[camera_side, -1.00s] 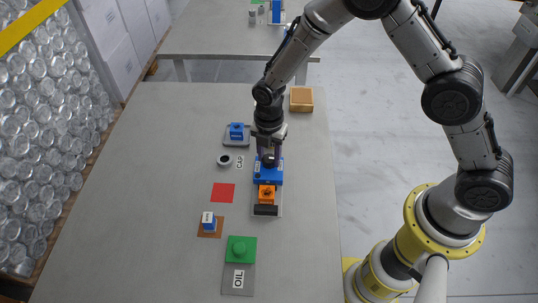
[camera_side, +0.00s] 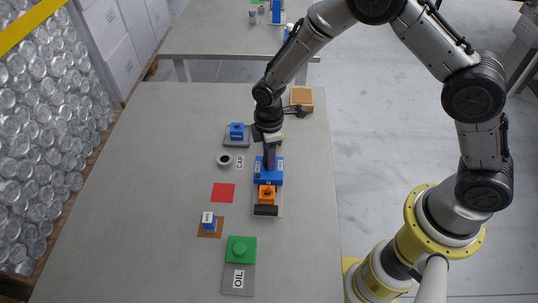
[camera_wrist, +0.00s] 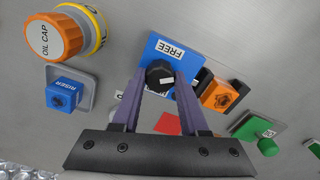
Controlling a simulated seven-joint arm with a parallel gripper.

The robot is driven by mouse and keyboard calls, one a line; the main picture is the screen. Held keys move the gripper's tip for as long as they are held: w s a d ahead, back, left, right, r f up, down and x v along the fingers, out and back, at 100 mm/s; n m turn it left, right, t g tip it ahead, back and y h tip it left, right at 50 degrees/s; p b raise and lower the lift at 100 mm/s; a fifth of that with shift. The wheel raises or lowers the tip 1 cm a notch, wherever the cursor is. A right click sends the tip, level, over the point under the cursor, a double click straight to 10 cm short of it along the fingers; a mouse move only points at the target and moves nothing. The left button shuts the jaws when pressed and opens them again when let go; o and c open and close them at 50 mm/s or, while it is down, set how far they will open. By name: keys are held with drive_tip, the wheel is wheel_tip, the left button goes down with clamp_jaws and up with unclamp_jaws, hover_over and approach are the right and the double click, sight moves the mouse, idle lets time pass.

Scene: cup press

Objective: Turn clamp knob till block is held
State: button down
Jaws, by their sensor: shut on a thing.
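The clamp is a blue body (camera_side: 274,178) on a grey base plate, with a label reading FREE in the wrist view (camera_wrist: 171,48). Its black knob (camera_wrist: 160,76) stands on top, with a white mark on it. My gripper (camera_side: 269,168) points down over the clamp, its purple fingers shut on the knob; in the wrist view (camera_wrist: 160,88) they reach either side of it. The orange block (camera_side: 266,192) sits beside the blue body and also shows in the wrist view (camera_wrist: 219,94). A dark stop (camera_side: 265,211) is at its far side. Contact between clamp and block is unclear.
A blue riser (camera_side: 237,131), a grey ring (camera_side: 224,160), a red square (camera_side: 223,193) and a small blue-white block on a brown pad (camera_side: 209,223) lie left. An orange oil cap (camera_wrist: 55,37) shows in the wrist view.

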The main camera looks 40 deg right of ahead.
drive_tip(key=m, duration=0.5)
drive_tip(key=shift+m, duration=0.4)
drive_tip(key=m, duration=0.9)
drive_tip(key=shift+m, duration=2.9)
drive_tip(key=shift+c, duration=2.2)
unclamp_jaws()
